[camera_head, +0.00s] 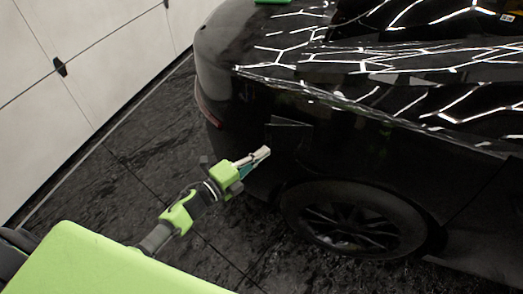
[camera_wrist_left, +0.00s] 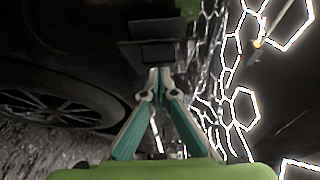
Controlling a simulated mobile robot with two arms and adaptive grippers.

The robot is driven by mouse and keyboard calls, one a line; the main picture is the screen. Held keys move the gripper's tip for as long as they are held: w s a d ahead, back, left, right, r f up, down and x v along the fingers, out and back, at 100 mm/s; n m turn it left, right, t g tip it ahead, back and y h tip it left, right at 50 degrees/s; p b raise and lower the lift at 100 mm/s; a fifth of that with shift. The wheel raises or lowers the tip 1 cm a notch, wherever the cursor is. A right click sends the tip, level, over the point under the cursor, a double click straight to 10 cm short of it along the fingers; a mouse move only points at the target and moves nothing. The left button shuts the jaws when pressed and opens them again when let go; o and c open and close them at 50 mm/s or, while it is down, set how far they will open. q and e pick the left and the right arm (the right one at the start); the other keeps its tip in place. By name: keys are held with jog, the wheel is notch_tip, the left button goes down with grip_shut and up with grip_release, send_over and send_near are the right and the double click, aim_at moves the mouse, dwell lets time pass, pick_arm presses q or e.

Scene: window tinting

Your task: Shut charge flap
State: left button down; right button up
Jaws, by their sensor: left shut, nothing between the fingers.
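The charge flap (camera_head: 290,125) is a small dark panel on the black car's (camera_head: 235,120) side, above and left of the wheel. Its edges stand out from the body, so it looks open, but dark on dark hides how far. My left gripper (camera_head: 265,152) is shut and empty, with its tips just below and left of the flap. In the left wrist view the closed fingertips (camera_wrist_left: 160,74) point at a dark rectangular piece that looks like the flap (camera_wrist_left: 150,53). I cannot tell whether they touch it. My right gripper is not in view.
The car's wheel (camera_head: 355,220) is below and right of my left gripper. A white panelled wall (camera_head: 80,70) stands at the left, with open dark floor (camera_head: 130,150) between it and the car. A green object (camera_head: 272,2) shows at the top edge, on the car.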

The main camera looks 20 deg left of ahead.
pick_arm(q)
jog(key=shift+w, duration=0.25)
jog(key=shift+w+a+h+b, duration=0.25)
jog(key=shift+w+h+b, duration=0.05)
jog(key=shift+b, duration=0.2)
jog(key=w+a+m+h+b, duration=0.1)
jog(key=w+m+g+h+b, duration=0.1)
jog(key=w+b, duration=0.1)
jog(key=w+a+g+h+b, duration=0.1)
jog(key=b, duration=0.1)
jog(key=shift+w+a+m, duration=0.3)
jog(key=shift+w+m, duration=0.1)
